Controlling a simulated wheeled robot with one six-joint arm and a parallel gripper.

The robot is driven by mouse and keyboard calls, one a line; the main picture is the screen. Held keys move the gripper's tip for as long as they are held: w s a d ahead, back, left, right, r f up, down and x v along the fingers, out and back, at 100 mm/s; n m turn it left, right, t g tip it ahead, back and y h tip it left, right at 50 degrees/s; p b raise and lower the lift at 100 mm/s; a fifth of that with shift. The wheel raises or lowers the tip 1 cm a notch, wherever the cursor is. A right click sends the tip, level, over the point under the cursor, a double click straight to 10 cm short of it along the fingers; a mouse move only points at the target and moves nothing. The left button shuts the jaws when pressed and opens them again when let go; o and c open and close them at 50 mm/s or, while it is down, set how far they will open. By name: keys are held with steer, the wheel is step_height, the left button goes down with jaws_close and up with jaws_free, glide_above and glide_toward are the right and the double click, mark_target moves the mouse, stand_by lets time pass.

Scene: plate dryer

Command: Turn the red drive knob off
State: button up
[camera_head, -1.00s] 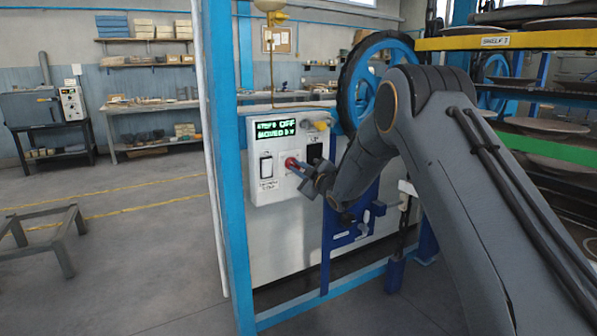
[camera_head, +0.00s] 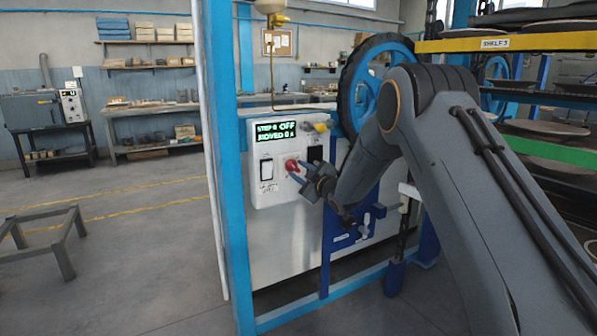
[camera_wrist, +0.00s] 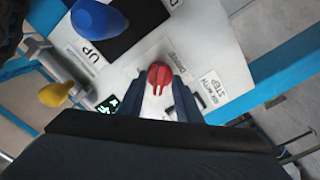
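The red drive knob (camera_head: 291,165) sits on the light control panel of the machine. It also shows in the wrist view (camera_wrist: 159,75), with the lettering "DRIVE" beside it. My gripper (camera_head: 299,172) is right at the panel, in front of the knob. In the wrist view its two dark blue fingers (camera_wrist: 159,88) stand apart on either side of the knob, with narrow gaps, so it looks open and not clamped. The panel display (camera_head: 276,136) shows "OFF" in its top line in green letters; the smaller text is hard to read.
A white rocker switch (camera_head: 266,167) is left of the knob. A blue knob (camera_wrist: 98,19) marked "UP" and a yellow knob (camera_wrist: 56,94) are close by. A blue upright post (camera_head: 228,170) stands left of the panel. The floor further left is mostly clear.

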steer(key=v, duration=0.7)
steer(key=s+d+f+m+g+h+p, duration=0.1)
steer(key=s+d+f+m+g+h, duration=0.25)
steer(key=s+d, duration=0.55)
steer(key=s+d+f+m+g+h+p, duration=0.1)
steer(key=s+d+m+g+h+p, duration=0.15)
steer(key=s+d+m+h, duration=0.45)
steer(key=s+d+m+g, duration=0.2)
steer(key=s+g, duration=0.1)
steer(key=s, duration=0.8)
steer(key=s+d+f+m+g+p, duration=0.1)
steer(key=s+d+g, duration=0.1)
steer(key=s, duration=1)
steer(key=s+d+m+g, duration=0.2)
steer(key=s+g, duration=0.2)
steer(key=s, duration=0.8)
steer(key=shift+s+d+f+m+p, duration=0.2)
steer(key=shift+s+f+m+p, duration=0.05)
steer(key=shift+f+m+p, duration=0.15)
